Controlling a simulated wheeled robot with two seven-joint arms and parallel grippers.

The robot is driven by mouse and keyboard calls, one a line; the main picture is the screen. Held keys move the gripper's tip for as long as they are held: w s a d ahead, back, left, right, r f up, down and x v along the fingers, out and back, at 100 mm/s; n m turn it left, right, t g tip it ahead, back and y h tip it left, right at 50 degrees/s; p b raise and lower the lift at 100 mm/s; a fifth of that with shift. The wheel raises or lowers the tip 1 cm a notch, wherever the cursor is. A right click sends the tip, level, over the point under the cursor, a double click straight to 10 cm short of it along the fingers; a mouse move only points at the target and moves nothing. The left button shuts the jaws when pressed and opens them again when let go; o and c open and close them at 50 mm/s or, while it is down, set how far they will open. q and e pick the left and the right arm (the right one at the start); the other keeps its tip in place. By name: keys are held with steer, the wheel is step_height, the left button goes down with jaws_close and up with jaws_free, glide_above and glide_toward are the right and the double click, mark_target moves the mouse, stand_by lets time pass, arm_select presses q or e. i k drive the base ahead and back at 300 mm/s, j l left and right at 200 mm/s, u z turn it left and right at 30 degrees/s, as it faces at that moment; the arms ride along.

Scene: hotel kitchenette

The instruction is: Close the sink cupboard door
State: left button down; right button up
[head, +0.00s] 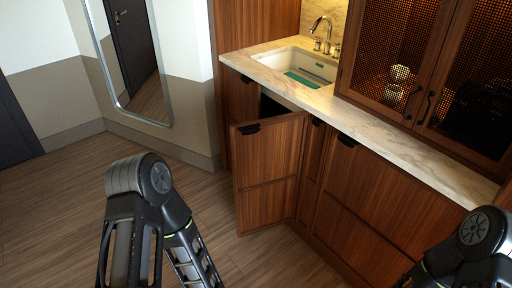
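The sink cupboard door (267,176) is brown wood with a dark pull at its top edge. It stands open, swung out into the room below the sink (303,66), with a dark gap behind its top. My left arm is at the lower left, in front of and left of the door, apart from it. My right arm is at the lower right, by the cabinet fronts. Both grippers are out of view; only arm links show.
A marble counter (372,122) runs above the cabinets. Closed drawers (367,213) with dark pulls are right of the door. Mesh-front cabinet doors (478,75) stand on the counter. A tall mirror (133,60) leans at the left wall. The wooden floor (65,205) is clear.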

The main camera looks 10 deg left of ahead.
mark_target(267, 154)
steer(key=i+l+z, duration=0.15)
steer(key=i+l, duration=0.5)
steer(key=i, duration=0.1)
